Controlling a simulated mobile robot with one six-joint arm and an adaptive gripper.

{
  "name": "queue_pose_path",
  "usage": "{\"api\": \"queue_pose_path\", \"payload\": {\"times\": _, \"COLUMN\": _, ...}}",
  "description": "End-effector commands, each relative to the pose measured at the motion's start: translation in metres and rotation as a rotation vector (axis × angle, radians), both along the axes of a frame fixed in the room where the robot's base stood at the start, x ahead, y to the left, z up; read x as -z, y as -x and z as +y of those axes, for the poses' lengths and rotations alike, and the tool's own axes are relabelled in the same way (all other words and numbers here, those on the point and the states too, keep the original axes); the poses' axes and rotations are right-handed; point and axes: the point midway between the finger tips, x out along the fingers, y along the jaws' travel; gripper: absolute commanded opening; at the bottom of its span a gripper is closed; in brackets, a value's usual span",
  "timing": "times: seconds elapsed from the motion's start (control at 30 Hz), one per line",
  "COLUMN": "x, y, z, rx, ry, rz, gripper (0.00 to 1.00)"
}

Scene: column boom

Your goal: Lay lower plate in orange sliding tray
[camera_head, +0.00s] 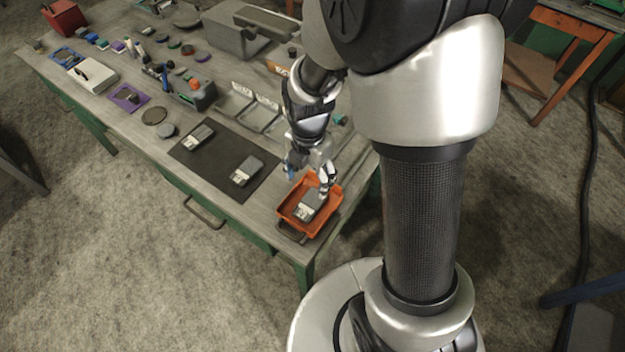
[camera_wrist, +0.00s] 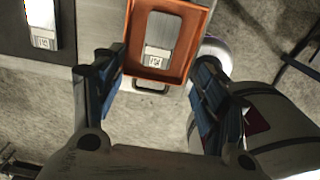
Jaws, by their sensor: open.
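The orange sliding tray (camera_head: 285,212) sits at the table's near right corner. A grey plate with a pale label end (camera_head: 312,204) lies inside it, and that plate also shows in the wrist view (camera_wrist: 163,35), apparently flat within the rim of the tray (camera_wrist: 130,68). My gripper (camera_head: 308,177) is open above the tray, with nothing between its fingers. In the wrist view my gripper (camera_wrist: 157,68) has its two blue-padded fingers spread to either side of the tray's near end. Two similar plates, one upper (camera_head: 198,136) and one lower (camera_head: 246,170), lie on the dark mat.
The dark mat (camera_head: 215,165) is left of the tray. Behind it are wire racks (camera_head: 262,115), a grey-green block (camera_head: 200,95) and several small parts. A dark handle (camera_head: 291,236) is at the tray's front. The table edge is close by.

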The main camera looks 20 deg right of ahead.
Motion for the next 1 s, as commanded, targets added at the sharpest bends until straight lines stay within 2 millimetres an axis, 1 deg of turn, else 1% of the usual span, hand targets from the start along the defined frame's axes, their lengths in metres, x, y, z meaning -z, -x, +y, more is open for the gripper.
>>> {"api": "queue_pose_path", "payload": {"times": 0.07, "x": -0.013, "y": 0.001, "z": 0.0, "rx": 0.054, "ry": 0.0, "rz": -0.016, "gripper": 0.66}}
{"api": "queue_pose_path", "payload": {"times": 0.13, "x": -0.032, "y": 0.003, "z": 0.0, "rx": 0.163, "ry": -0.003, "rz": -0.041, "gripper": 0.66}}
{"api": "queue_pose_path", "payload": {"times": 0.17, "x": -0.042, "y": 0.005, "z": 0.0, "rx": 0.227, "ry": -0.007, "rz": -0.054, "gripper": 0.66}}
{"api": "queue_pose_path", "payload": {"times": 0.27, "x": -0.082, "y": 0.017, "z": 0.0, "rx": 0.5, "ry": -0.029, "rz": -0.108, "gripper": 0.66}}
{"api": "queue_pose_path", "payload": {"times": 0.3, "x": -0.099, "y": 0.025, "z": 0.0, "rx": 0.625, "ry": -0.042, "rz": -0.129, "gripper": 0.66}}
{"api": "queue_pose_path", "payload": {"times": 0.37, "x": -0.121, "y": 0.037, "z": 0.0, "rx": 0.814, "ry": -0.07, "rz": -0.158, "gripper": 0.66}}
{"api": "queue_pose_path", "payload": {"times": 0.4, "x": -0.135, "y": 0.046, "z": -0.001, "rx": 0.939, "ry": -0.09, "rz": -0.176, "gripper": 0.66}}
{"api": "queue_pose_path", "payload": {"times": 0.47, "x": -0.154, "y": 0.061, "z": -0.001, "rx": 1.127, "ry": -0.129, "rz": -0.201, "gripper": 0.66}}
{"api": "queue_pose_path", "payload": {"times": 0.5, "x": -0.165, "y": 0.071, "z": -0.001, "rx": 1.251, "ry": -0.157, "rz": -0.215, "gripper": 0.66}}
{"api": "queue_pose_path", "payload": {"times": 0.6, "x": -0.188, "y": 0.097, "z": -0.001, "rx": 1.549, "ry": -0.239, "rz": -0.241, "gripper": 0.66}}
{"api": "queue_pose_path", "payload": {"times": 0.7, "x": -0.203, "y": 0.12, "z": -0.001, "rx": 1.801, "ry": -0.32, "rz": -0.249, "gripper": 0.66}}
{"api": "queue_pose_path", "payload": {"times": 0.8, "x": -0.211, "y": 0.136, "z": -0.001, "rx": 1.986, "ry": -0.386, "rz": -0.245, "gripper": 0.66}}
{"api": "queue_pose_path", "payload": {"times": 0.9, "x": -0.214, "y": 0.146, "z": -0.001, "rx": 2.099, "ry": -0.427, "rz": -0.237, "gripper": 0.66}}
{"api": "queue_pose_path", "payload": {"times": 1.0, "x": -0.215, "y": 0.15, "z": -0.001, "rx": 2.149, "ry": -0.446, "rz": -0.232, "gripper": 0.66}}
